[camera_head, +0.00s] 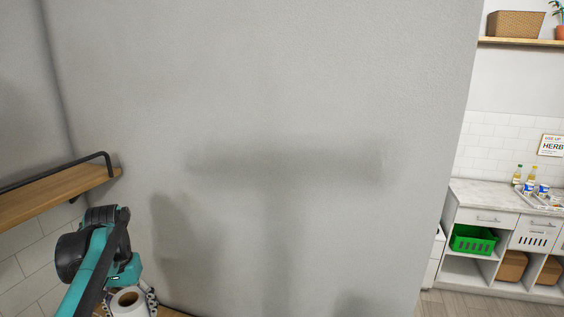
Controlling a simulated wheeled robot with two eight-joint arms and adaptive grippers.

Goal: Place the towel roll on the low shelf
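A white towel roll (127,304) with a brown core stands upright at the bottom left, cut off by the picture's lower edge. My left gripper (130,295) reaches down to it, with dark fingers along both its sides, and looks shut on it. A low wooden surface (176,313), seemingly the low shelf, shows as a strip just behind and beside the roll. Whether the roll's base touches it is hidden. My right gripper is not in view.
A higher wooden shelf (62,192) with a black rail sticks out from the left, above my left arm. A bare grey wall (290,120) fills the middle. At the right, beyond the wall's edge, stands a counter (480,195) with a green basket (473,240).

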